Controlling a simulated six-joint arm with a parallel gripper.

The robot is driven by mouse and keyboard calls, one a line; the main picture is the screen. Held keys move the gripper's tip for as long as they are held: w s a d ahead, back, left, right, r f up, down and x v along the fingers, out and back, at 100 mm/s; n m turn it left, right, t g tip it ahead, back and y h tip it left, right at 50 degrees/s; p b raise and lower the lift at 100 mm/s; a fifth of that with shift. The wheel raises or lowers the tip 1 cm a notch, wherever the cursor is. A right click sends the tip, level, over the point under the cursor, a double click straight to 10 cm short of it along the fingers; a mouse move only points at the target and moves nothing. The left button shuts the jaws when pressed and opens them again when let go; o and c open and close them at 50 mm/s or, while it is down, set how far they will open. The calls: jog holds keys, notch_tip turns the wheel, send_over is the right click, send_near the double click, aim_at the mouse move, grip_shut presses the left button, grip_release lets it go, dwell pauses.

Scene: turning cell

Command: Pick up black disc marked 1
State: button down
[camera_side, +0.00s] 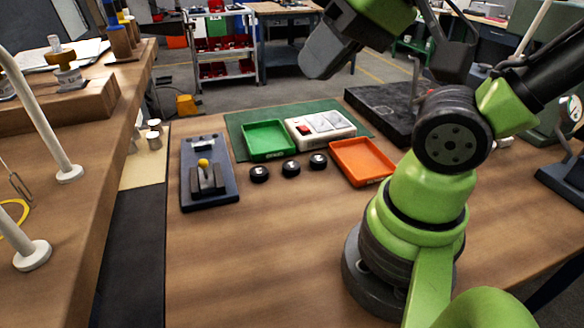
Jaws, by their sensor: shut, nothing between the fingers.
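Three black discs, (259,175), (291,169) and (318,162), stand in a row on the wooden bench, apart from each other. Each has a small pale mark on top, too small to read, so I cannot tell which is marked 1. My gripper (321,60) appears at the top of the picture, at the end of my raised arm. It seems to be the grey end part, shut and empty. It is well above the bench and apart from the discs. Its separate fingers cannot be made out from this side.
Behind the discs are a green tray (268,153) and a white box with a red button (342,136). An orange tray (387,175) is to their right. A dark fixture with a yellow knob (226,196) is to their left. The front bench is clear.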

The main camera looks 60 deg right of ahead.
jog(key=shift+c, duration=2.3)
grip_release()
jog(key=m+g+h, duration=0.3)
jog(key=m+g, duration=0.5)
jog(key=m, duration=1.7)
send_over(291, 165)
jog(key=f, duration=2.5)
jog(key=shift+w+a, duration=0.15)
jog(key=shift+a, duration=0.05)
jog(key=shift+d+f, duration=0.2)
jog(key=shift+f, duration=2.8)
